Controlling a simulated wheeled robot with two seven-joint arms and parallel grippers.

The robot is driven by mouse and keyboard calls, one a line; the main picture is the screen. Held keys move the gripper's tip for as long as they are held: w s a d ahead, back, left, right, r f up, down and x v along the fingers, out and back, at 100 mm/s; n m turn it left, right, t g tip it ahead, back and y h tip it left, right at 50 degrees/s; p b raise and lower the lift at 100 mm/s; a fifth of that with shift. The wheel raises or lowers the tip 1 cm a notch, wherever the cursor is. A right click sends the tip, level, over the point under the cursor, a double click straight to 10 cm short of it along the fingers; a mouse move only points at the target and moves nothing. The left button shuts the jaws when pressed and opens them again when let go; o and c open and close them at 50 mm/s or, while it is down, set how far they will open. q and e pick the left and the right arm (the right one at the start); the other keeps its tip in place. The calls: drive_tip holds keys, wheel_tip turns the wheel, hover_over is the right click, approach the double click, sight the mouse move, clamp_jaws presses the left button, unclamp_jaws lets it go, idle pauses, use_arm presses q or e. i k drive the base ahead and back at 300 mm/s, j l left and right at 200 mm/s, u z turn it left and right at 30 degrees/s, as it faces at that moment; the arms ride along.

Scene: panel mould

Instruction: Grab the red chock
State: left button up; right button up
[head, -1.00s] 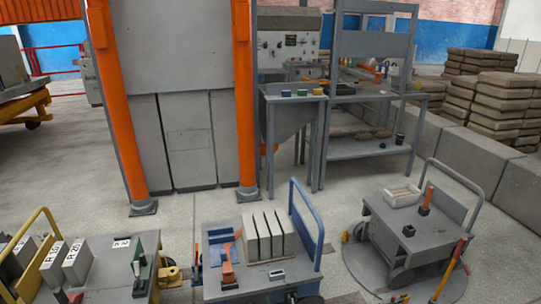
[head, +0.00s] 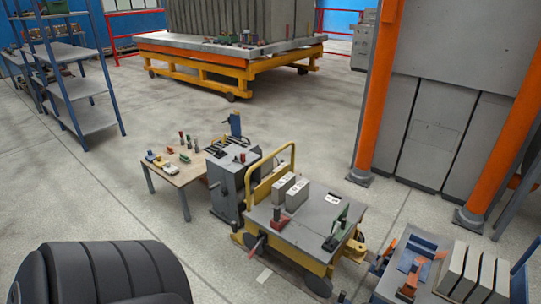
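In the head view, a small dark-red, wedge-like block, which looks like the red chock (head: 281,222), sits on the near left part of the grey top of the yellow-handled cart (head: 310,220). It is near the pale numbered blocks (head: 290,187). Other small red items show on the wooden table and on the yellow wagon, too small to tell their shape. Neither of my grippers is in view. A black ribbed rounded part, likely of my own arm, fills the lower left.
A grey machine stand (head: 226,180) and a wooden table (head: 184,173) with small tools stand left of the cart. A second cart with upright grey slabs (head: 470,270) is at the lower right. A yellow wagon (head: 190,66) stands behind. Open floor lies between.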

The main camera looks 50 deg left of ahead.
sight(279, 221)
drive_tip(key=u, duration=1.45)
